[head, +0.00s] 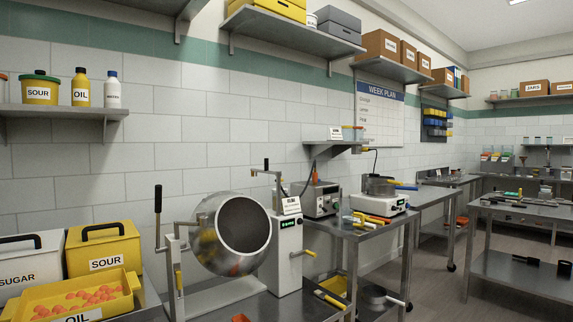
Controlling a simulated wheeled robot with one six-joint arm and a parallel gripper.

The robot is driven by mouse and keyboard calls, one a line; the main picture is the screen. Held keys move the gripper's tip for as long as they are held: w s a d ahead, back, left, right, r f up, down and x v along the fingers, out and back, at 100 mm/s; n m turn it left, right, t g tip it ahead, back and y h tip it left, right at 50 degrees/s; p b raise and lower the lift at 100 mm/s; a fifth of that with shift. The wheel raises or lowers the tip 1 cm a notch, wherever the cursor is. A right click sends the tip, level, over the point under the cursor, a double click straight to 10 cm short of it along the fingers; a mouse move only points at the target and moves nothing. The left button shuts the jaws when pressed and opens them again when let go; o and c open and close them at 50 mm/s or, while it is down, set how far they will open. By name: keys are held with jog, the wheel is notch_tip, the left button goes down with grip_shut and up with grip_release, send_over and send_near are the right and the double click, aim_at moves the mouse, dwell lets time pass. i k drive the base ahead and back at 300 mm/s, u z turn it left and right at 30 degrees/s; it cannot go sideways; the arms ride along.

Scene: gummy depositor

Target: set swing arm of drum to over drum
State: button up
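The coating drum (207,240), a large tilted metal drum, stands at the lower centre with its dark round mouth facing right and toward me. A white upright housing (287,258) with a green display stands against its right side. A thin metal arm (265,173) with a short black knob rises from the top of this housing, just behind the small white label. It looks like the swing arm. Its short horizontal part points left, above the drum's upper right edge. I cannot tell how far it reaches over the mouth. My gripper is not in view.
A black-handled lever (158,205) stands left of the drum. Yellow bins (104,247) and a tray of orange pieces (85,299) fill the lower left. Open floor (430,290) lies between the benches at right.

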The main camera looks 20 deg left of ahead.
aim_at(277, 174)
jog(key=z, duration=0.3)
jog(key=i, duration=1.55)
jog(key=u, duration=0.35)
jog(key=i, duration=0.85)
jog(key=u, duration=1.4)
jog(key=i, duration=0.7)
jog(key=u, duration=0.7)
